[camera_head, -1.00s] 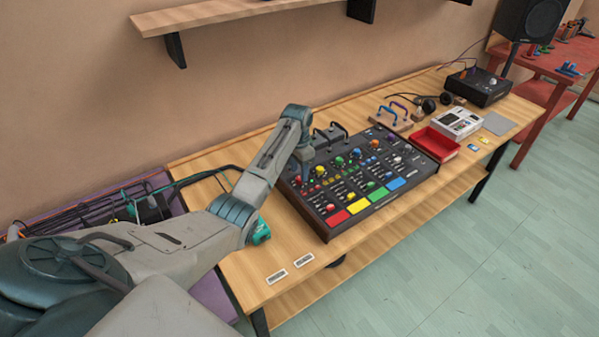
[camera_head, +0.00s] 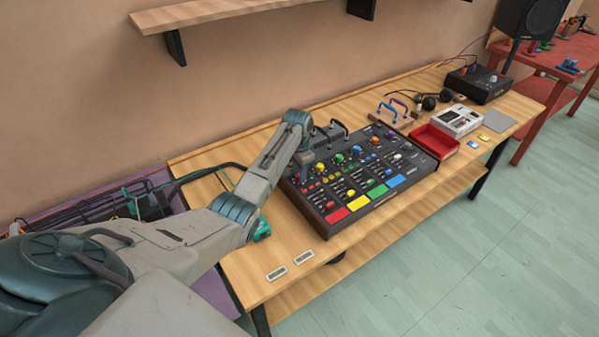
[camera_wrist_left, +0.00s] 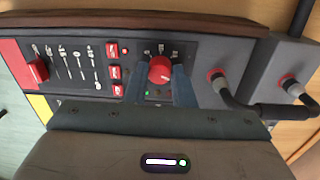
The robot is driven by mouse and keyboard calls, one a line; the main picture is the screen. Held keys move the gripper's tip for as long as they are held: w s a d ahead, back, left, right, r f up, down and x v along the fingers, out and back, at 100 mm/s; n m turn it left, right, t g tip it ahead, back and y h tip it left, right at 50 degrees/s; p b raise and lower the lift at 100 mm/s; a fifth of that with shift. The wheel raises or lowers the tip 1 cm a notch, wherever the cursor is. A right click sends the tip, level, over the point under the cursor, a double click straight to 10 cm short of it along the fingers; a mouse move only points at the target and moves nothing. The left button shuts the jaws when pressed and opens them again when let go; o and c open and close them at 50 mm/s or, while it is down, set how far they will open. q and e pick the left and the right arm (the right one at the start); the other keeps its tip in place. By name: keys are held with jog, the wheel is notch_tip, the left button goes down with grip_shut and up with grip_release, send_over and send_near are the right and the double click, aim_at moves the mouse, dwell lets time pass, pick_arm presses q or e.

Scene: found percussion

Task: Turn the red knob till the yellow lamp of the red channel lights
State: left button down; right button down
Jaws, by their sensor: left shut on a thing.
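A black mixer console (camera_head: 370,208) with coloured knobs and red, yellow, green and blue pads stands on the wooden bench. My left arm reaches over its left end, where the gripper hides part of the panel. In the left wrist view the red knob (camera_wrist_left: 160,69) sits between the two fingers of my left gripper (camera_wrist_left: 160,77), which is shut on it. Below the knob a small green lamp (camera_wrist_left: 146,93) glows, with darker lamps beside it. I cannot make out a lit yellow lamp. My right gripper is not in view.
Dark handles (camera_wrist_left: 235,105) rise close to the right of the knob in the wrist view. Right of the console are a red tray (camera_head: 435,142) and a white device (camera_head: 461,119). Two labels (camera_head: 304,257) lie at the bench's front left. A shelf (camera_head: 215,14) hangs above.

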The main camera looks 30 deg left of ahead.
pick_arm(q)
jog(key=shift+r+m+p, duration=0.1)
jog(key=shift+m+p, duration=0.45)
jog(key=shift+m, duration=0.45)
jog(key=shift+m+p, duration=0.55)
jog(key=shift+m, duration=1.25)
jog(key=c, duration=1.2)
grip_release()
jog(key=shift+c, duration=0.2)
notch_tip(320, 180, up, 11)
jog(key=b, duration=0.2)
jog(key=shift+w+b, duration=0.2)
jog(key=shift+b, duration=0.2)
jog(key=shift+a, duration=0.1)
